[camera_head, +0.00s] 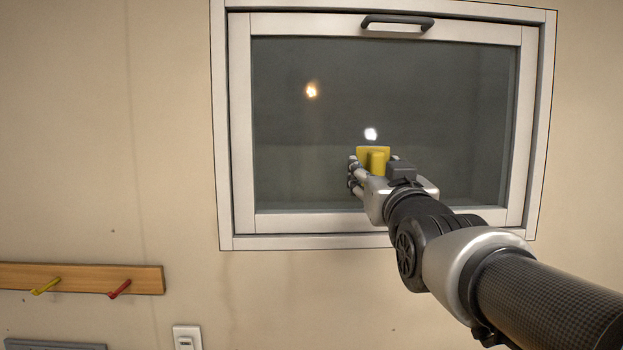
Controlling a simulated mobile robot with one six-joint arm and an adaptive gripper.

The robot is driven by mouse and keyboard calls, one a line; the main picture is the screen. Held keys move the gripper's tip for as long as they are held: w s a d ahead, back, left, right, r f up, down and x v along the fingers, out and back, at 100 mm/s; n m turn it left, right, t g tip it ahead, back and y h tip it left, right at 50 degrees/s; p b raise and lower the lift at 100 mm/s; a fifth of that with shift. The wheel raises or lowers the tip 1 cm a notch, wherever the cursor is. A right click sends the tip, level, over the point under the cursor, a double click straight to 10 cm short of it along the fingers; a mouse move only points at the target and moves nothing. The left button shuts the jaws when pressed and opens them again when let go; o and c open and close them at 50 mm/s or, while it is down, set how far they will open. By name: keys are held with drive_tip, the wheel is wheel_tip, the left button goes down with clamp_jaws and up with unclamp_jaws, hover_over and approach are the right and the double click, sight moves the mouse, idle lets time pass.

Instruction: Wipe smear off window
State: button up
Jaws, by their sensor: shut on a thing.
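The window (290,150) has a dark grey pane in a pale frame, with a dark handle (397,23) on its top rail. My gripper (372,172) is in front of the lower middle of the pane, shut on a yellow tool (373,153) with a wide flat head and a thicker grip. The tool's head is towards the glass; I cannot tell whether it touches it. An orange-white bright spot and a white one show on the pane and look like light reflections. I cannot make out a clear smear. My gripper and arm hide part of the lower right of the window.
A wooden rail (85,278) with a yellow peg (46,286) and a red peg (120,289) is on the wall at lower left. A white switch plate (187,338) is below the window. The wall left of the window is clear.

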drive_tip(key=shift+s, duration=0.2)
drive_tip(key=shift+s, duration=1.5)
drive_tip(key=shift+w, duration=0.2)
drive_tip(key=shift+w+r+p, duration=0.3)
drive_tip(key=shift+w, duration=0.8)
drive_tip(key=shift+w+r+p, duration=0.3)
drive_tip(key=shift+w, duration=0.8)
drive_tip(key=shift+w+r+p, duration=0.3)
drive_tip(key=shift+w, duration=0.8)
drive_tip(key=shift+w, duration=1.05)
